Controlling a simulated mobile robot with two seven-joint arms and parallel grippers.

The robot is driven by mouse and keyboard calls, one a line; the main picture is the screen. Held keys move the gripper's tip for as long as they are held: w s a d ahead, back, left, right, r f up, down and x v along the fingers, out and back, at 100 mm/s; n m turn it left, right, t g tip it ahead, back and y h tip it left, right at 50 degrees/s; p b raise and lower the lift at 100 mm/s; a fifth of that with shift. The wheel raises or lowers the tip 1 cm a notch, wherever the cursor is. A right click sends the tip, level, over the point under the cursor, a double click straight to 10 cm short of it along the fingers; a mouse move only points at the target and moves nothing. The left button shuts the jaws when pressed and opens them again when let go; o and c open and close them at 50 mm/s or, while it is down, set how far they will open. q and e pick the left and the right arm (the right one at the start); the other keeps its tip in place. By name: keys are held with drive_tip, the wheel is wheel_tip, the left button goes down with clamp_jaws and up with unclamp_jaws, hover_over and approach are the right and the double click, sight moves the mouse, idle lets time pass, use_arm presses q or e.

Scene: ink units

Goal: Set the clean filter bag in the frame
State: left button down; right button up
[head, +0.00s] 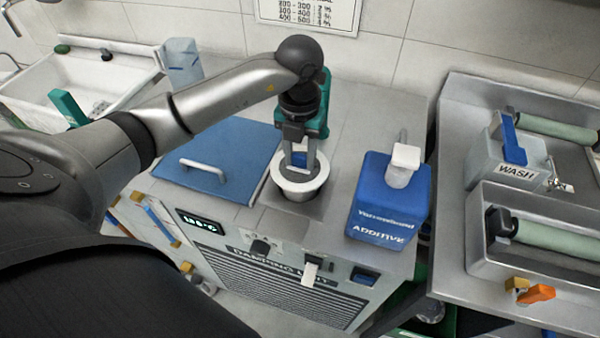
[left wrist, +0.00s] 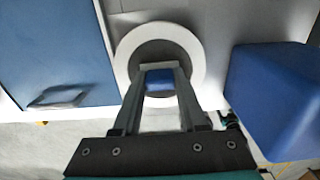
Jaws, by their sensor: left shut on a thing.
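The clean filter bag is a white ring-rimmed cup (head: 299,187) with a grey inside, at the front middle of the unit's top. My left gripper (head: 299,168) points down into it, shut on a blue tab inside the rim. In the left wrist view the white rim (left wrist: 195,50) surrounds the fingertips (left wrist: 160,72), with the blue tab between them. The bag looks upright, its tapered side showing above a darker metal plate (head: 318,207), which seems to be the frame. Whether it rests there or hangs just above is unclear. My right gripper is out of view.
A blue lid with a handle (head: 235,150) lies to the left. A blue additive container with a white pump (head: 390,205) stands close on the right. Steel wash trays (head: 500,165) are farther right, a white sink (head: 85,85) at back left.

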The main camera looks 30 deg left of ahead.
use_arm(q)
drive_tip(key=shift+f, duration=0.6)
drive_tip(key=shift+f+b, duration=0.35)
drive_tip(key=shift+f, duration=1.5)
drive_tip(key=shift+f, duration=0.35)
drive_tip(key=shift+c, duration=2.2)
unclamp_jaws()
drive_tip(key=shift+r, duration=0.1)
